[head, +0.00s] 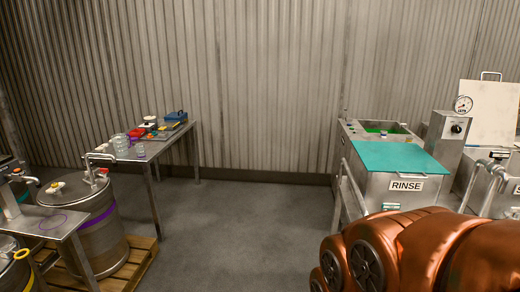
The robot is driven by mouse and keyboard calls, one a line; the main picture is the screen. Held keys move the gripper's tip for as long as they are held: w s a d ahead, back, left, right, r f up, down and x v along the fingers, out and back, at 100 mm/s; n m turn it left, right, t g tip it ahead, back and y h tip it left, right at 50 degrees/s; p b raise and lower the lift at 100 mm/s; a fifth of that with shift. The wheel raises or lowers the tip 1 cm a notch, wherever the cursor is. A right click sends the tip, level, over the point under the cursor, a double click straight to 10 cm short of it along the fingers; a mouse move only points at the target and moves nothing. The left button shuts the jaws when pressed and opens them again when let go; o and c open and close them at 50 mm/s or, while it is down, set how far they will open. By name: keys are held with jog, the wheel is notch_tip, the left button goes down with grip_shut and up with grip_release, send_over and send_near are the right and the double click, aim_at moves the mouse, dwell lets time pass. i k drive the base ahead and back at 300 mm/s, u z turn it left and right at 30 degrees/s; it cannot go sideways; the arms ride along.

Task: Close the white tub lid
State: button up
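A white lid (489,113) stands upright at the right edge, behind a pressure gauge. A handle (491,75) shows at its top edge. It appears to be the open lid of a steel tub (508,203) at the far right. Most of that tub is cut off by the frame or hidden by my copper-coloured arm (420,258) in the lower right. My gripper is not in view.
A steel rinse tub (389,187) with a flat teal lid (391,158) stands left of the white lid. A gauge box (449,141) rises between them. A side table (168,141) and steel drum (97,230) stand left. The middle floor is clear.

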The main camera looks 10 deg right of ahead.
aim_at(495, 112)
jog(key=i, duration=3.7)
jog(key=z, duration=3.15)
